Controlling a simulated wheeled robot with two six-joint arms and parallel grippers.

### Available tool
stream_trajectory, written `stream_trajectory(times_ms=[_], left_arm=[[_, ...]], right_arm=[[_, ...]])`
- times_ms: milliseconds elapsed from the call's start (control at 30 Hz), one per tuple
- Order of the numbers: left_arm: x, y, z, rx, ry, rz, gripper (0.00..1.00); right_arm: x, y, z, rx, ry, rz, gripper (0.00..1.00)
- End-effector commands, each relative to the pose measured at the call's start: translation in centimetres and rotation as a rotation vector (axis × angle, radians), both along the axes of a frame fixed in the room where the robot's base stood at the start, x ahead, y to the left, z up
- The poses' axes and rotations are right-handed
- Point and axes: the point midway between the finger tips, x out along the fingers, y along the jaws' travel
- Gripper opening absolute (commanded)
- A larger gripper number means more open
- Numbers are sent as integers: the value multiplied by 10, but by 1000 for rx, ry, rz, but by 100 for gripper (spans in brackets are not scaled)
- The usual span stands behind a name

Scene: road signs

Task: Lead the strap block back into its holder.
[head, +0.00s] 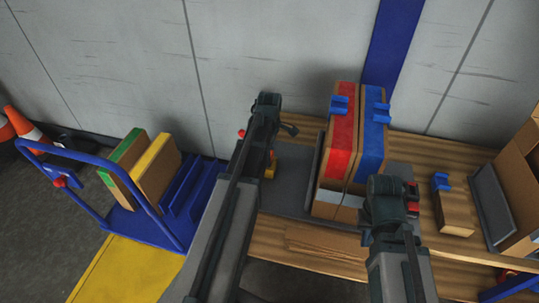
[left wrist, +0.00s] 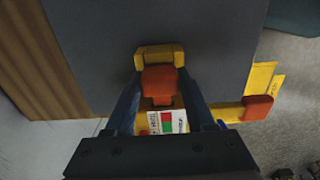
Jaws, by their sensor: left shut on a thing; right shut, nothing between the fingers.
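An orange-red block, which I take to be the strap block (left wrist: 160,82), sits between the fingers of my left gripper (left wrist: 160,92) in the left wrist view. My left gripper is shut on it. A yellow bracket (left wrist: 160,50), likely the holder, stands right at the block's far end on the grey surface. I cannot tell how far the block is inside it. In the head view my left arm hides most of this spot; a bit of yellow (head: 270,172) shows beside it. My right gripper (head: 388,225) is shut and empty, low in front of the cartons, its fingertips mostly hidden.
Two upright cartons with red (head: 341,145) and blue (head: 372,150) bands stand on the wooden bench (head: 310,240). A wooden block with a blue clip (head: 455,212) lies to the right. A blue trolley (head: 150,225) stands left. Another orange block (left wrist: 257,107) ends a yellow bar.

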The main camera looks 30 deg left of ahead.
Motion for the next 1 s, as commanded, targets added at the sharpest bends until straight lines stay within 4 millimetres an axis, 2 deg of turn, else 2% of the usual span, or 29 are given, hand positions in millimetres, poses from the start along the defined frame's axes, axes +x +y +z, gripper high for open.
stream_trajectory(times_ms=[967,1000], left_arm=[[0,0,-11,0,0,0,19],[0,0,-11,0,0,0,62]], right_arm=[[0,0,-11,0,0,0,0],[0,0,-11,0,0,0,0]])
